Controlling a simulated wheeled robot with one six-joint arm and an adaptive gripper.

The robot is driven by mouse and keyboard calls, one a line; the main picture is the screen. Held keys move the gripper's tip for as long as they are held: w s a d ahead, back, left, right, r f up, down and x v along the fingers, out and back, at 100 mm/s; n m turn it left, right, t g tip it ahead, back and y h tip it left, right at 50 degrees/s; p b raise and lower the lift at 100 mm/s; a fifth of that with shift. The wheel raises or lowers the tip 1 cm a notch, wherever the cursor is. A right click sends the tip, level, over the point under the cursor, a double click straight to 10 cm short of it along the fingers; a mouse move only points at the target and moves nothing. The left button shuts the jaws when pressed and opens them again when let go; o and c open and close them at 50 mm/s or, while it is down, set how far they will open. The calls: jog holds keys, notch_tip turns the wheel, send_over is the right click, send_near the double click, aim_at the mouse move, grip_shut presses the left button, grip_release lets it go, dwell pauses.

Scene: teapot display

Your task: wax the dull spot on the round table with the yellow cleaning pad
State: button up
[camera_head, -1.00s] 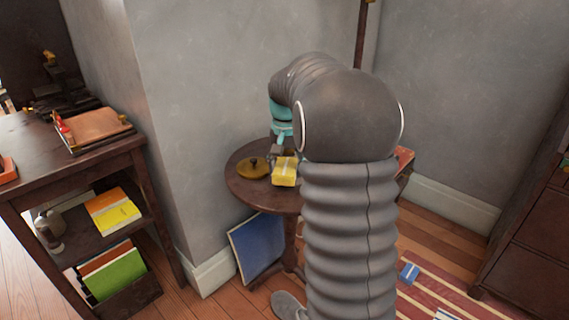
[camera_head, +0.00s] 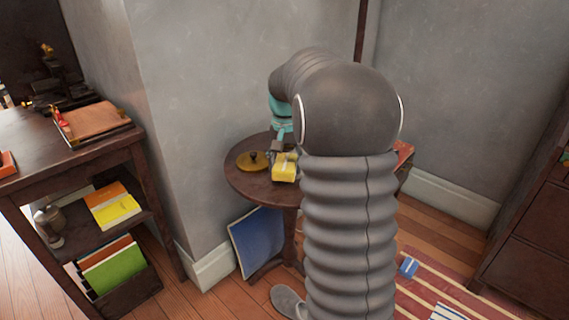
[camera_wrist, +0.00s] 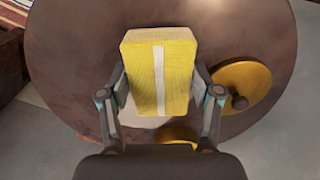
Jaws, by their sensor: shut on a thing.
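My gripper (camera_wrist: 160,92) is shut on the yellow cleaning pad (camera_wrist: 178,80), a block with a white stripe, with one finger on each side. In the head view the pad (camera_head: 285,168) is over the round table (camera_head: 245,187), close to its top; I cannot tell whether it touches. In the wrist view a paler patch (camera_wrist: 131,112) shows on the dark wood by the pad's lower end, partly hidden by pad and fingers. It may be the dull spot. My arm hides the table's right side in the head view.
A gold lid with a dark knob (camera_wrist: 243,88) lies on the table beside the right finger. Another gold thing (camera_wrist: 178,134) shows below the pad, partly hidden. A blue panel (camera_head: 258,243) leans beneath the table. Walls stand behind; a shelf unit (camera_head: 70,150) is at left.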

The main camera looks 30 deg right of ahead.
jog(key=shift+f+b, duration=0.4)
jog(key=shift+f, duration=0.4)
jog(key=shift+w+d+r+p, duration=0.15)
jog(key=shift+w+d+p, duration=0.05)
jog(key=shift+d+p, duration=0.25)
jog(key=shift+w+d+p, duration=0.2)
jog(key=shift+d+p, duration=0.15)
jog(key=shift+d, duration=0.25)
jog(key=shift+w+d+p, duration=0.2)
jog(key=shift+d+p, duration=0.1)
jog(key=shift+d, duration=0.3)
jog(key=shift+w+d+f, duration=0.1)
jog(key=shift+w+d, duration=0.3)
jog(key=shift+d, duration=0.75)
jog(key=shift+w+d+f, duration=0.1)
jog(key=shift+w+d, duration=0.35)
jog(key=shift+d, duration=0.65)
jog(key=shift+w+d, duration=0.4)
jog(key=shift+d, duration=0.75)
jog(key=shift+w+d+r, duration=0.1)
jog(key=shift+w+d, duration=0.15)
jog(key=shift+d, duration=0.45)
jog(key=shift+w+d+f, duration=0.1)
jog(key=shift+w+d, duration=0.15)
jog(key=shift+d, duration=0.45)
jog(key=shift+w+d+r, duration=0.1)
jog(key=shift+w+d, duration=0.15)
jog(key=shift+d, duration=0.45)
jog(key=shift+w, duration=0.15)
